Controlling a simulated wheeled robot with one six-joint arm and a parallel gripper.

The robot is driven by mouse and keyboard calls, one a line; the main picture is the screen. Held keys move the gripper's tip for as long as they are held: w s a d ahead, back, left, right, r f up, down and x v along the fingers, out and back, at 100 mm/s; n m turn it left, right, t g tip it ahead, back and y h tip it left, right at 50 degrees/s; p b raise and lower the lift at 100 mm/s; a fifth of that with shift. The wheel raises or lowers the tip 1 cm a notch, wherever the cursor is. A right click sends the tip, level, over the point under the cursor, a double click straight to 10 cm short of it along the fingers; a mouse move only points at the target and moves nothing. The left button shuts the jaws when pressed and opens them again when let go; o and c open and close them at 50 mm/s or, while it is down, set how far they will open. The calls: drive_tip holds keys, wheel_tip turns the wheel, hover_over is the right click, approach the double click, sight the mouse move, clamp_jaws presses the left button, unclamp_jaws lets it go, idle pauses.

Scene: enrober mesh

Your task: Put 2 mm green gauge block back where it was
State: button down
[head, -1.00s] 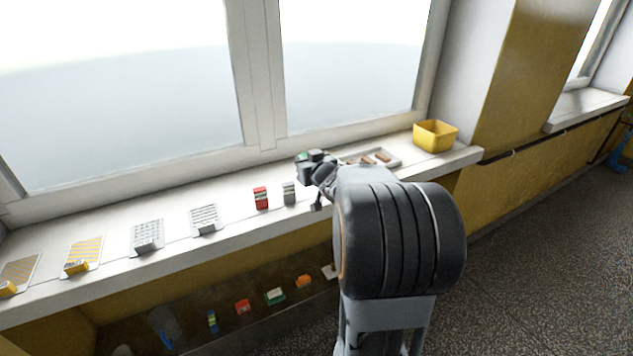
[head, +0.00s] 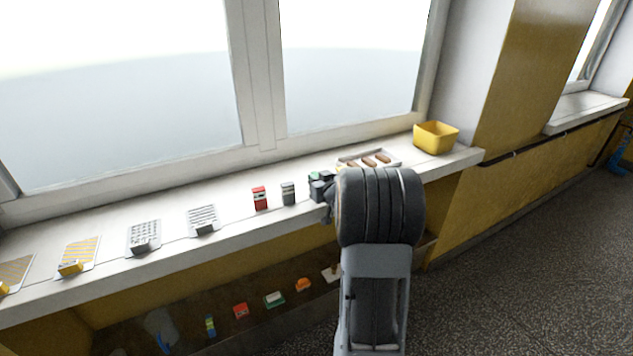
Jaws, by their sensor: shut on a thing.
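The green gauge block (head: 314,175) shows as a small green patch at my gripper (head: 321,186), on the white window sill (head: 230,235). My gripper is shut on it, low at the sill, just right of a grey block (head: 288,193) and a red block (head: 260,198), which stand upright. Most of the green block is hidden by the jaws, and I cannot tell whether it touches the sill.
A tray of brown bars (head: 368,160) lies behind my arm, with a yellow bin (head: 435,137) to its right. Mesh cards (head: 203,218) with small blocks lie to the left. Several small items, including a red one (head: 240,311), are on a lower shelf.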

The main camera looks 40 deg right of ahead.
drive_tip(key=shift+f, duration=0.15)
drive_tip(key=c, duration=1.1)
unclamp_jaws()
drive_tip(key=shift+o, duration=0.2)
drive_tip(key=shift+r, duration=0.25)
drive_tip(key=v, duration=1.1)
drive_tip(key=s+a+f+g, duration=0.1)
drive_tip(key=s+a+g, duration=0.3)
drive_tip(key=a, duration=0.4)
drive_tip(key=s+a+f+n+g+y, duration=0.1)
drive_tip(key=s+a+g, duration=0.3)
drive_tip(key=a, duration=0.5)
drive_tip(key=s+a+f+g+y+p, duration=0.1)
drive_tip(key=s+a+g, duration=0.4)
drive_tip(key=a, duration=0.3)
drive_tip(key=shift+s+a+f, duration=0.15)
drive_tip(key=shift+s+f, duration=0.25)
drive_tip(key=shift+s, duration=0.15)
